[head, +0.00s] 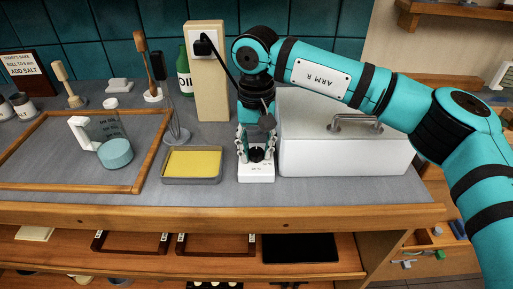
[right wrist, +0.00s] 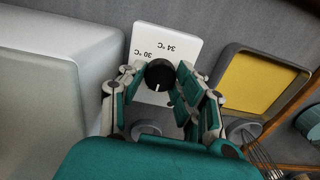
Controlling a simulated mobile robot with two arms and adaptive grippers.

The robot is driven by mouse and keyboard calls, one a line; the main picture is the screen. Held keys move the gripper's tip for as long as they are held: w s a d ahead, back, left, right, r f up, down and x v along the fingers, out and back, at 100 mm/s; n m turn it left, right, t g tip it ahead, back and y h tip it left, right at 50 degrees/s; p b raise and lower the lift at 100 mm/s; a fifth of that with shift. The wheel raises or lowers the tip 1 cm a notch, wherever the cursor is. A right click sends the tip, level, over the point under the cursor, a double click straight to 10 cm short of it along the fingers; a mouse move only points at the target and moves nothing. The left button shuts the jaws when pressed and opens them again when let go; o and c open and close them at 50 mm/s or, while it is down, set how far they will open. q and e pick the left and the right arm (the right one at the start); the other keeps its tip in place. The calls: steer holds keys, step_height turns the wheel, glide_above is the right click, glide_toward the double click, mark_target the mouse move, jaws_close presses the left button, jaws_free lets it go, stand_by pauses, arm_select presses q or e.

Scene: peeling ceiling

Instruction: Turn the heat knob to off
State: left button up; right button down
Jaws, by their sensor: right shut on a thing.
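The heat knob (right wrist: 160,74) is a round black dial on a small white control box (right wrist: 178,34). Labels reading 30 °C and 34 °C are printed beside it. A white mark on the knob points toward the bottom of the right wrist view, away from those labels. In the head view the white box (head: 256,173) stands near the counter's front edge. My right gripper (head: 257,152) reaches down over it, shut on the knob with a finger at each side; it also shows in the right wrist view (right wrist: 160,78). My left gripper is not in view.
A yellow sponge-like block in a grey tray (head: 191,181) sits just left of the box. A large white block-shaped unit with a metal handle (head: 345,155) stands close on its right. Behind are a tall beige post (head: 208,75) with a socket and a green bottle (head: 184,75).

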mark_target(256, 151)
steer(key=shift+r+n, duration=0.15)
steer(key=shift+n, duration=0.15)
stand_by(0.4)
steer(key=c, duration=0.9)
jaws_free()
steer(key=shift+c, duration=0.2)
step_height(256, 151, up, 12)
